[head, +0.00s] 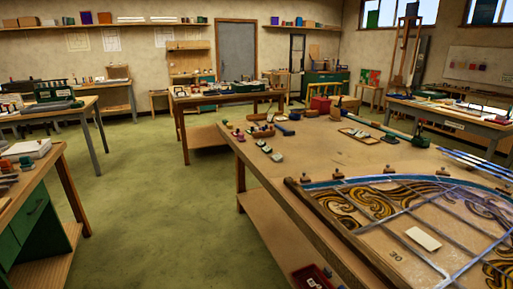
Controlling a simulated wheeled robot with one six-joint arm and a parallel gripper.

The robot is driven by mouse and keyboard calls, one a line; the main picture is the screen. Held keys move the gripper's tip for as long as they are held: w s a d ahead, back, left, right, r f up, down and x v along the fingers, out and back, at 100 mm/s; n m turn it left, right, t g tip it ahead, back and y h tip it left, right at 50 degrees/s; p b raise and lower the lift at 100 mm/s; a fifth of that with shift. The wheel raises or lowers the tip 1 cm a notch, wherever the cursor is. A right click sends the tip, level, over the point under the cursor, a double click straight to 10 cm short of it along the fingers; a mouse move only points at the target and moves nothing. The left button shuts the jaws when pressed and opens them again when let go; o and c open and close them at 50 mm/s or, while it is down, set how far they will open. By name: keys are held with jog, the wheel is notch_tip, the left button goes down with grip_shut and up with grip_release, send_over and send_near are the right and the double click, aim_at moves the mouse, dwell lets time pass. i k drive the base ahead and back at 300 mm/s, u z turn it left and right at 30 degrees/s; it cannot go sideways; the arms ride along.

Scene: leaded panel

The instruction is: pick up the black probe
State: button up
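I cannot make out a black probe for certain in the head view. Several small tools lie at the far left part of the large wooden workbench (330,158). Among them are a dark blue piece (285,130), small light-coloured pieces (276,156) near the left edge, and reddish-brown blocks (262,132). They are too small to tell apart surely. A leaded glass panel (400,212) with amber swirls and a blue border covers the near right of the bench. My gripper is not in view.
A green floor aisle (150,190) runs open left of the bench. A desk with green drawers (35,215) stands at the near left. Another cluttered table (225,98) stands behind. Long blue rods (475,160) lie at the bench's right. A red box (312,278) sits low at the front.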

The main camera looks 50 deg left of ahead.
aim_at(261, 143)
jog(key=k, duration=0.75)
jog(key=z, duration=1)
jog(key=i, duration=0.85)
jog(key=u, duration=2.95)
jog(key=i, duration=0.5)
jog(key=z, duration=0.05)
jog(key=k, duration=0.65)
jog(key=u, duration=0.55)
jog(key=i, duration=1.45)
jog(key=u, duration=0.4)
